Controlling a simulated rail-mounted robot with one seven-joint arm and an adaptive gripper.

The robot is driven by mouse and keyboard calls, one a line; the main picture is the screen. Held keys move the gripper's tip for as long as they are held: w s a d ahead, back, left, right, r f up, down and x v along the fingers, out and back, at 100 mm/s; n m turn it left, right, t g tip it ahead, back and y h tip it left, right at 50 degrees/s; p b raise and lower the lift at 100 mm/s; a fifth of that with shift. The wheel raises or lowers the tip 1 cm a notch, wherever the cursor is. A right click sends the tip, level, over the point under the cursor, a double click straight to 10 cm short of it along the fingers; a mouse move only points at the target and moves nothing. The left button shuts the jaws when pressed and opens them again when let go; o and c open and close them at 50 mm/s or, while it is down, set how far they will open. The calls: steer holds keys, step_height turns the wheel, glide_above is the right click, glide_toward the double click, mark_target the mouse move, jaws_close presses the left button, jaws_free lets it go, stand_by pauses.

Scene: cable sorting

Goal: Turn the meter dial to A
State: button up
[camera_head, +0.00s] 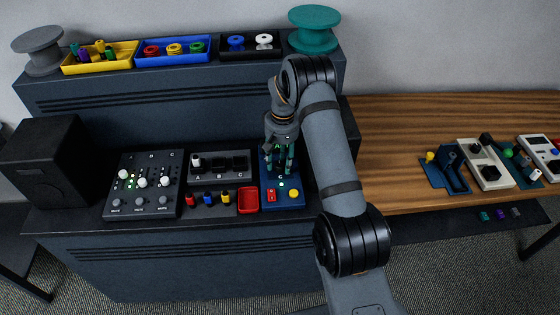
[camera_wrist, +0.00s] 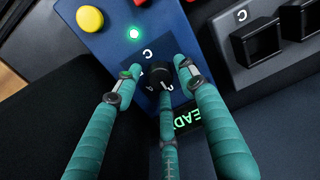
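The meter is a blue box (camera_head: 270,198) at the front right of the dark console. It also shows in the wrist view (camera_wrist: 188,22), with a green light, a "C" label and a green display partly hidden by a finger. Its black dial (camera_wrist: 159,74) has a small white mark on its lower side; which letter it points to I cannot tell. My gripper (camera_head: 281,166) points down over the meter. In the wrist view its green fingers (camera_wrist: 158,74) stand apart around the dial, with narrow gaps at the sides; contact of the lower finger is unclear. In the head view the gripper hides the dial.
A yellow button (camera_wrist: 89,19) and a red switch (camera_head: 271,195) sit on the meter's near part. Left of it are a red tray (camera_head: 248,200), a socket block (camera_head: 219,165) and a slider panel (camera_head: 144,187). A wooden table (camera_head: 400,140) with devices stands right.

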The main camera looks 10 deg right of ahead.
steer(key=c, duration=1)
steer(key=shift+o, duration=0.2)
steer(key=m+b, duration=0.2)
steer(key=b, duration=0.1)
steer(key=shift+f+m, duration=0.25)
steer(key=shift+m, duration=0.05)
steer(key=m+b, duration=0.3)
steer(key=shift+m+b, duration=0.3)
steer(key=shift+b, duration=0.05)
steer(key=m+b, duration=0.4)
steer(key=m, duration=0.1)
steer(key=shift+r, duration=0.2)
steer(key=shift+m, duration=0.4)
steer(key=o, duration=1.1)
steer(key=shift+c, duration=0.2)
steer(key=shift+o, duration=0.5)
